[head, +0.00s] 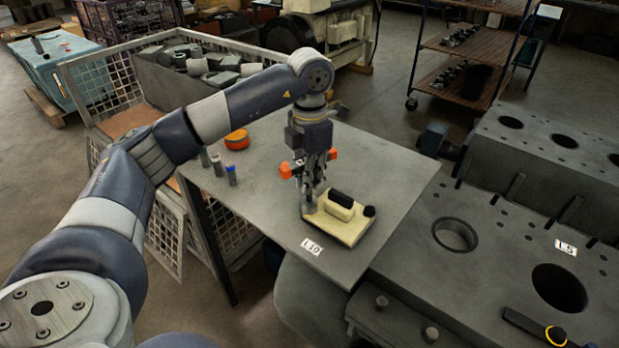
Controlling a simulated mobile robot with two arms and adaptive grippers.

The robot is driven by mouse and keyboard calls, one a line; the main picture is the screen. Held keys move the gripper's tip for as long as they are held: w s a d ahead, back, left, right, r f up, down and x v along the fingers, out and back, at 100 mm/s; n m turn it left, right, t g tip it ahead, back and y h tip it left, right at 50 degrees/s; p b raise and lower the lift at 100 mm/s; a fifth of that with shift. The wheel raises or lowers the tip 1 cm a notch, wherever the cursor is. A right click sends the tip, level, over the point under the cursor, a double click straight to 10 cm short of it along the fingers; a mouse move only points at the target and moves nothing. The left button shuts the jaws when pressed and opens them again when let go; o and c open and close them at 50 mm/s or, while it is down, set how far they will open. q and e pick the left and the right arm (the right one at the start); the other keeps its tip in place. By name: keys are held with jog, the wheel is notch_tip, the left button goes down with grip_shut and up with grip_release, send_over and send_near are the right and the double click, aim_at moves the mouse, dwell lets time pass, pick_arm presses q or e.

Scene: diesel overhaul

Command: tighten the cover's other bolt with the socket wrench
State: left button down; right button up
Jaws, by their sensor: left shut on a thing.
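A cream cover (345,229) with a dark-edged raised block on top lies on the grey table near its front corner. A black round bolt head (369,211) shows at its right end. My left gripper (313,182) points down over the cover's left end, shut on what looks like the socket wrench (333,154). Orange ends stick out on both sides of the fingers, and a grey shaft reaches down to the cover's left end. The fingers and shaft hide the bolt there; I cannot tell whether the socket touches it. My right gripper is not in view.
Small cylinders (231,175) and an orange round thing (237,139) stand on the table's left side. A label "L10" (312,246) is at its front edge. A grey engine block (480,270) with round bores lies right. A mesh crate (110,95) stands behind left.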

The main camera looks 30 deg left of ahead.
pick_arm(q)
jog(key=m+b, duration=0.1)
jog(key=m, duration=0.9)
jog(key=m+b, duration=0.1)
jog(key=m, duration=0.3)
jog(key=shift+f+m, duration=0.1)
jog(key=shift+m, duration=0.2)
jog(key=m, duration=0.7)
jog(key=shift+m+b, duration=0.4)
jog(key=m, duration=0.7)
